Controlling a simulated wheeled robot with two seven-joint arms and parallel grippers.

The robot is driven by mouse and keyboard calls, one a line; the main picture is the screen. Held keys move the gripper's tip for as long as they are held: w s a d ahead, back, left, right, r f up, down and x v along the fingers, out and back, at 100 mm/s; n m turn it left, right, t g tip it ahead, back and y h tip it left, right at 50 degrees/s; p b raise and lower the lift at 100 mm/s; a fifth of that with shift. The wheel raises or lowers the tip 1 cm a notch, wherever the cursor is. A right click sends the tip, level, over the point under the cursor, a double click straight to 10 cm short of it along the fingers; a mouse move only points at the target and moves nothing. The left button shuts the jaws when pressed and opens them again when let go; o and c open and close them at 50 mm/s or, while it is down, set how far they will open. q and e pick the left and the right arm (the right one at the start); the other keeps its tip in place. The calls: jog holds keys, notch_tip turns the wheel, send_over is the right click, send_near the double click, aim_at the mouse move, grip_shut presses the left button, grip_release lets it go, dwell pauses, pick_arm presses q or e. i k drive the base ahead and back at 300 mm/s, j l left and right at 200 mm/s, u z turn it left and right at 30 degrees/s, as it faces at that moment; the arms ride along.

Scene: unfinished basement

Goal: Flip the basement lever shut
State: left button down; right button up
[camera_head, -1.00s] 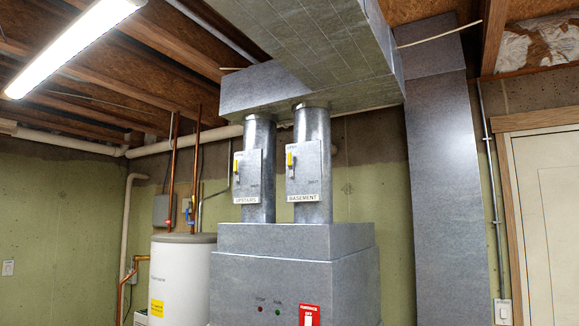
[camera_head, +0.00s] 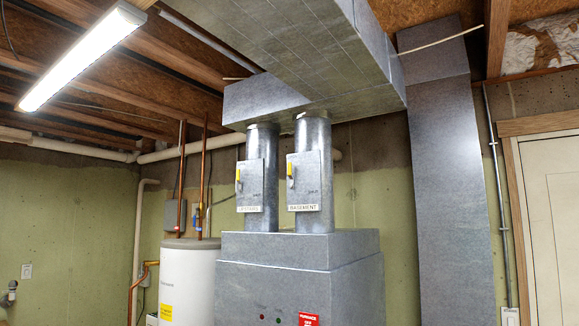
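The basement lever (camera_head: 290,172) is a small yellow-tipped handle on a grey metal plate (camera_head: 311,183) labelled BASEMENT (camera_head: 303,208). The plate is on the front of the right round duct (camera_head: 315,134) above the furnace. The yellow tip is at the upper left of the plate, and the handle looks upright. Neither of my grippers is in the view.
The grey furnace (camera_head: 290,275) stands below the ducts with a red switch label (camera_head: 308,319). A white water heater (camera_head: 188,280) with copper pipes is at its left. A wide duct (camera_head: 448,170) and a door (camera_head: 550,225) are at the right.

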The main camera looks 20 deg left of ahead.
aim_at(290, 164)
jog(key=i+j+u, duration=0.2)
jog(key=i+j, duration=0.8)
